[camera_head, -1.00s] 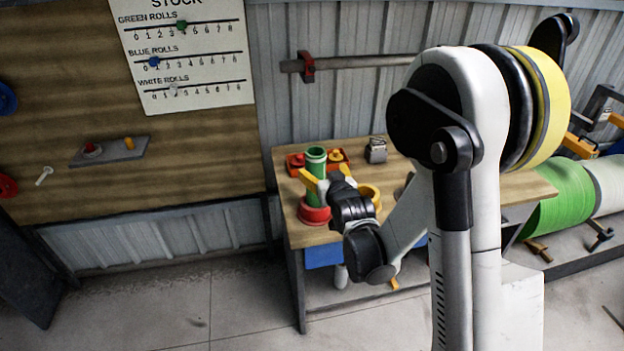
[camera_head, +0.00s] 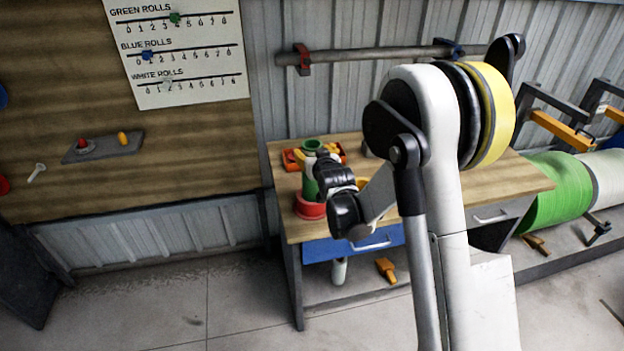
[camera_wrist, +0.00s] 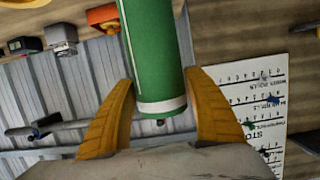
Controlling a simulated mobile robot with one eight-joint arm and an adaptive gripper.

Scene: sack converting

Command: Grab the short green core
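The green core (camera_head: 311,180) is an upright green tube at the left end of the workbench, standing on or in a red round base (camera_head: 310,209). My gripper (camera_head: 322,172) is beside it, and its dark wrist covers part of the core. In the wrist view the green core (camera_wrist: 158,55) runs down between the two yellow fingers of my gripper (camera_wrist: 160,85), its pale-rimmed end towards me. Each fingertip lies close along one side of the core. I cannot tell whether they press on it.
A red tray (camera_head: 291,161) with orange parts lies behind the core. The wooden benchtop (camera_head: 490,182) is clear to the right. A stock board (camera_head: 180,45) hangs on the wall at left. A large green roll (camera_head: 556,190) lies at right.

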